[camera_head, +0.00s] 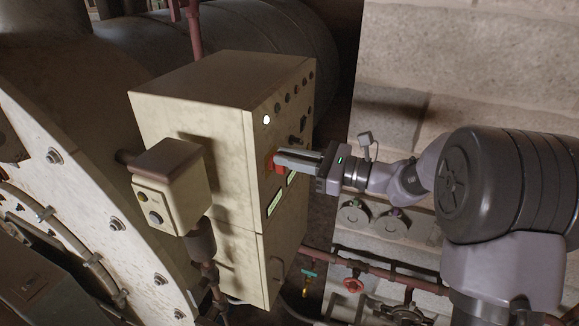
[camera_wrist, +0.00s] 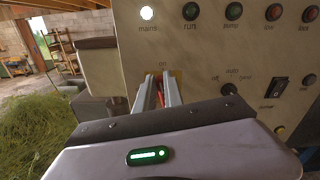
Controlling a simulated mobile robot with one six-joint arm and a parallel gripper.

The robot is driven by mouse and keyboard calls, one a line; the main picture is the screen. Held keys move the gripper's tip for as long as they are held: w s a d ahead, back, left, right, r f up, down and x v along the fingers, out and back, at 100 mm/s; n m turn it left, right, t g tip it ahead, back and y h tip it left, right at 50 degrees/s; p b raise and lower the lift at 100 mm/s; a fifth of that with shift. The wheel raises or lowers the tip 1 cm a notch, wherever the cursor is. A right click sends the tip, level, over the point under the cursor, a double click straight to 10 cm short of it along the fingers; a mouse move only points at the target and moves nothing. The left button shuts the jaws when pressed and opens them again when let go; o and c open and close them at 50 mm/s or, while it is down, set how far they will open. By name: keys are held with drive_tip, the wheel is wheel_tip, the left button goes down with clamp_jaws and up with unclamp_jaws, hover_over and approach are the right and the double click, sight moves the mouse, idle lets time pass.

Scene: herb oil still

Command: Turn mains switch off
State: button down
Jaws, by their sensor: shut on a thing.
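The mains switch (camera_head: 269,162) is a red part on the face of a cream control cabinet (camera_head: 190,95). In the wrist view a yellow plate (camera_wrist: 178,75) shows behind it, with the label "on" above. My gripper (camera_head: 279,158) has its fingers against the cabinet face and is shut on the switch. In the wrist view the fingers (camera_wrist: 157,83) point at the plate and hide most of the switch, so its exact angle is hard to tell. The white mains lamp (camera_wrist: 147,13) is lit.
Several indicator lamps (camera_wrist: 233,11) line the panel top. A rotary selector (camera_wrist: 229,88) and a black rocker switch (camera_wrist: 281,87) sit right of my fingers. A small cream box (camera_head: 170,195) stands left of the cabinet. Red pipes (camera_head: 390,270) run below my arm along a block wall.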

drive_tip(key=n+b, duration=0.2)
drive_tip(key=b, duration=0.2)
drive_tip(key=s+f+n+b, duration=0.1)
drive_tip(key=n+b, duration=0.1)
drive_tip(key=b, duration=0.2)
drive_tip(key=shift+a+f+n, duration=0.2)
drive_tip(key=shift+n, duration=0.1)
drive_tip(key=n+b, duration=0.1)
drive_tip(key=b, duration=0.2)
drive_tip(key=n+b, duration=0.3)
drive_tip(key=b, duration=0.2)
drive_tip(key=shift+s+a+f+n+b, duration=0.1)
drive_tip(key=shift+s+f+n+b, duration=0.2)
drive_tip(key=shift+s+f, duration=0.1)
drive_tip(key=n+b, duration=0.2)
drive_tip(key=b, duration=0.1)
drive_tip(key=n+b, duration=0.2)
drive_tip(key=b, duration=0.2)
drive_tip(key=shift+s+f, duration=0.15)
drive_tip(key=shift+f, duration=0.15)
drive_tip(key=n+b, duration=0.2)
drive_tip(key=b, duration=0.1)
drive_tip(key=shift+f+n, duration=0.1)
drive_tip(key=shift+n, duration=0.2)
drive_tip(key=shift+n+b, duration=0.3)
drive_tip(key=shift+b, duration=0.1)
drive_tip(key=c, duration=1.5)
unclamp_jaws()
drive_tip(key=shift+o, duration=0.2)
